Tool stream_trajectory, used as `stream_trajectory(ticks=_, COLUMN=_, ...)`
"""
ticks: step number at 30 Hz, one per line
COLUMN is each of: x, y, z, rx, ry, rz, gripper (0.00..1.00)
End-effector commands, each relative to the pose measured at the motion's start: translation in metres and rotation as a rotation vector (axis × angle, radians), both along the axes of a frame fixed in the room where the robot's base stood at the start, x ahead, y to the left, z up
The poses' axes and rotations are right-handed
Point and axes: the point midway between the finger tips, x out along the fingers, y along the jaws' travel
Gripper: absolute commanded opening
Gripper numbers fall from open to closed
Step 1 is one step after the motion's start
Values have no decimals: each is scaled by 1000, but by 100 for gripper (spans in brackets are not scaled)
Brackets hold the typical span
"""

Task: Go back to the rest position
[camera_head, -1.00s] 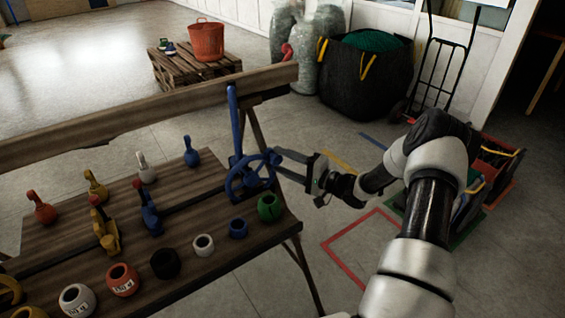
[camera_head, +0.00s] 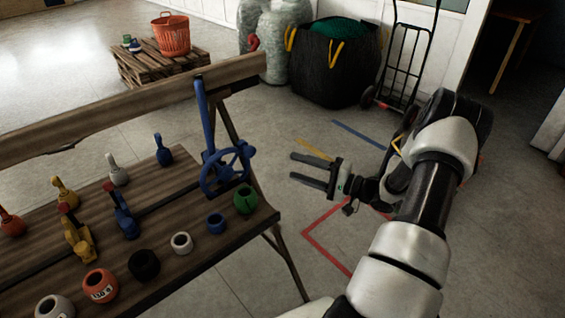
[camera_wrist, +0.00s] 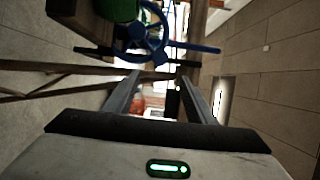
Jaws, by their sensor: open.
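My gripper (camera_head: 312,174) is open and empty in the head view. It is to the right of the wooden bench, apart from it, above the floor. A blue handwheel (camera_head: 227,170) on a blue upright lever stands at the bench's right end, left of my fingertips with a gap between. In the wrist view, my two fingers (camera_wrist: 157,92) point ahead with nothing held between them. The blue handwheel (camera_wrist: 143,30) shows beyond them at the top, beside part of a green thing.
The bench (camera_head: 190,265) carries several coloured rings and shackle-like pieces. A red floor outline (camera_head: 325,250) lies below my arm. A black bag (camera_head: 335,70), a hand truck (camera_head: 402,60) and a pallet (camera_head: 158,65) with an orange basket stand behind. Floor right of the bench is open.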

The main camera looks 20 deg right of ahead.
Motion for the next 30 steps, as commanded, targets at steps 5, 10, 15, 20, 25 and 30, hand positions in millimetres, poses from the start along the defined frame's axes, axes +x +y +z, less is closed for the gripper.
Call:
stream_trajectory(ticks=5, x=-14, y=-12, z=0, rx=0, ry=0, rz=0, gripper=51)
stream_trajectory(ticks=10, x=-16, y=-14, z=0, rx=1, ry=-1, rz=0, gripper=51)
stream_trajectory(ticks=15, x=-16, y=-14, z=0, rx=0, ry=0, rz=0, gripper=51)
stream_trajectory(ticks=20, x=-16, y=-14, z=0, rx=0, ry=0, rz=1, gripper=51)
stream_trajectory(ticks=25, x=-7, y=-13, z=7, rx=-47, ry=-2, rz=-14, gripper=51)
stream_trajectory(ticks=30, x=44, y=-17, z=50, rx=-355, ry=-5, rz=-131, gripper=51)
